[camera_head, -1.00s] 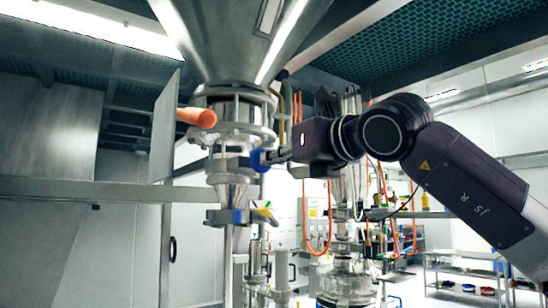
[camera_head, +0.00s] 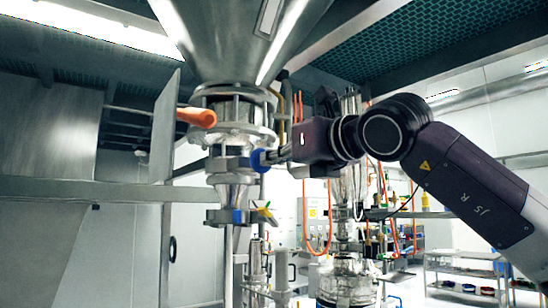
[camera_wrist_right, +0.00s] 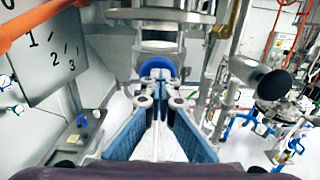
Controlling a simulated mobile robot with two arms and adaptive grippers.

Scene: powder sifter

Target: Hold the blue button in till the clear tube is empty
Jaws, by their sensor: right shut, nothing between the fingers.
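The blue button (camera_head: 258,160) sits on the right side of a metal collar under the large steel hopper (camera_head: 238,40). My right gripper (camera_head: 272,157) is shut and empty, its tips at the button and seemingly against it. In the right wrist view, the rounded blue button (camera_wrist_right: 156,66) is straight ahead of the shut fingertips (camera_wrist_right: 155,92). How far the button is pressed in cannot be told. A glassy tube section (camera_head: 238,110) shows between the flanges above the collar; I cannot tell whether it holds powder. My left gripper is out of view.
An orange handle (camera_head: 197,117) sticks out left of the tube. A lower collar with a blue part (camera_head: 237,216) is below the button. A metal beam (camera_head: 80,190) crosses at left. Orange hoses (camera_head: 318,245) hang behind my right arm. A shelf trolley (camera_head: 465,270) stands far right.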

